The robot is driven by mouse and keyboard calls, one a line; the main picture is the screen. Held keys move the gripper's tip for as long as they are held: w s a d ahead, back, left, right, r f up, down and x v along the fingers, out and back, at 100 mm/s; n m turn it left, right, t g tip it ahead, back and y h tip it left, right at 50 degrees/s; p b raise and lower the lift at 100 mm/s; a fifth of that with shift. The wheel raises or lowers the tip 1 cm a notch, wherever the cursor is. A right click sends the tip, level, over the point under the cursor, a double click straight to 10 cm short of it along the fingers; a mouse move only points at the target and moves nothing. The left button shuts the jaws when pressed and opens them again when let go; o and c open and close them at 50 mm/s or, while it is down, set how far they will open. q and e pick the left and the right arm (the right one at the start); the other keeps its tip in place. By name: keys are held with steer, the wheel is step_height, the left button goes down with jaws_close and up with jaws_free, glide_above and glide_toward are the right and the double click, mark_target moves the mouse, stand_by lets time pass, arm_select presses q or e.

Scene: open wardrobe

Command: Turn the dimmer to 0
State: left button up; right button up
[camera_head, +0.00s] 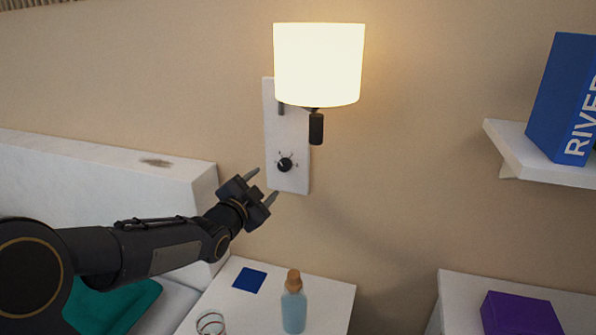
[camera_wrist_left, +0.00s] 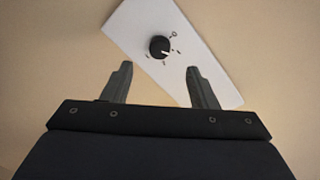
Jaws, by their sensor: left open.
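The dimmer is a small round black knob (camera_head: 285,164) with tick marks around it, low on a white wall plate (camera_head: 298,180). A lit white lamp shade (camera_head: 319,64) is mounted above it. My left gripper (camera_head: 262,184) is open and empty, just left of and slightly below the knob in the head view, apart from it. In the left wrist view the knob (camera_wrist_left: 160,47) lies beyond the gap between the two fingertips (camera_wrist_left: 158,68), a little left of its middle. The knob carries a white pointer line. My right gripper is not in view.
Below stands a white bedside table (camera_head: 330,296) with a corked blue bottle (camera_head: 293,308), a dark blue square (camera_head: 249,280) and a glass (camera_head: 210,322). A white headboard (camera_head: 110,165) is at left. A shelf (camera_head: 540,165) with a blue book (camera_head: 565,100) is at right.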

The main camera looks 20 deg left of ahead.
mark_target(282, 168)
arm_select(q)
steer(key=shift+m, duration=0.3)
steer(key=w, duration=0.6)
steer(key=w+p, duration=0.1)
steer(key=w, duration=0.2)
steer(key=shift+d, duration=0.3)
steer(key=shift+c, duration=0.2)
steer(key=c, duration=0.9)
